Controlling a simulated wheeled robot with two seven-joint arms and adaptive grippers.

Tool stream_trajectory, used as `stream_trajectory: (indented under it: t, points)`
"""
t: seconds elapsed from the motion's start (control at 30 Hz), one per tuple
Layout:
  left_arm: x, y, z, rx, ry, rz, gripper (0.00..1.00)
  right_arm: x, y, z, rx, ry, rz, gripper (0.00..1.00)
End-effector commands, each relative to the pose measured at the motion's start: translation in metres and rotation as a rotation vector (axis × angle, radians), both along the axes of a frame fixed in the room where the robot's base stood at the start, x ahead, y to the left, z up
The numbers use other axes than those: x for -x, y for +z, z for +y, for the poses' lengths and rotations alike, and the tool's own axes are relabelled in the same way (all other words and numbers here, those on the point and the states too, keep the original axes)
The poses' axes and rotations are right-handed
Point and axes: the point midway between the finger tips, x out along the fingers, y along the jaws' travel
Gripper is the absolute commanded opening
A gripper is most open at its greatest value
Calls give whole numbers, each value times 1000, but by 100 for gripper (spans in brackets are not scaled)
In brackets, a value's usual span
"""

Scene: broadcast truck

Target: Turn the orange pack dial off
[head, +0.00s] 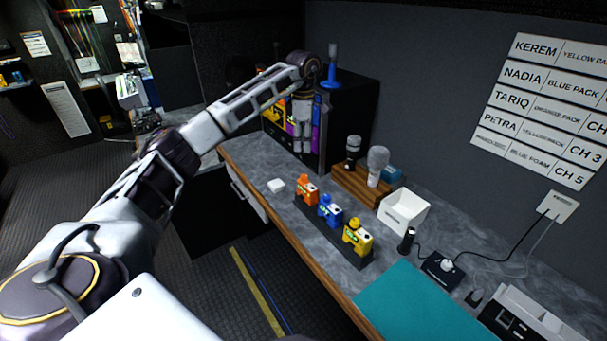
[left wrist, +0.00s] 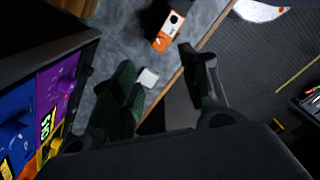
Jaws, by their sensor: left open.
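The orange pack (head: 306,190) stands at the far end of a dark holder (head: 345,246) on the counter, beside a blue pack (head: 330,211) and a yellow pack (head: 357,238). In the left wrist view the orange pack (left wrist: 161,42) has a white face with a round black part; I cannot tell its dial's setting. A rack (left wrist: 98,58) carries blue, purple and yellow panels with knobs. My left gripper (head: 301,148) hangs down in front of the rack, beyond the orange pack. Its two dark fingers (left wrist: 157,60) are spread and empty. My right gripper is out of view.
A small white block (head: 276,185) lies on the counter left of the packs. A wooden stand (head: 350,186) with microphones and a white box (head: 404,211) are to the right. A teal mat (head: 425,305) is nearer. Name labels (head: 545,110) hang on the wall.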

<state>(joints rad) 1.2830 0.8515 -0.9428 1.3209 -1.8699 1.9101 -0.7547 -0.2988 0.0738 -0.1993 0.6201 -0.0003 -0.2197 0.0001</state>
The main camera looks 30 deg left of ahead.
Motion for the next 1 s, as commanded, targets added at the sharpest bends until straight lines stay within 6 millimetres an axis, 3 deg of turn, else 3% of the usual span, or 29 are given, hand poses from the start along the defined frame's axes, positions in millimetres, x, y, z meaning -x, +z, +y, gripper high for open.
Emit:
stream_trajectory:
  t: [0.27, 1.0]
  points:
    - [1, -22, 0, 0, 0, 2, 45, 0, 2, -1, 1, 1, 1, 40]
    - [1, -115, 0, 0, 1, 2, 45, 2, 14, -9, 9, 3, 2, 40]
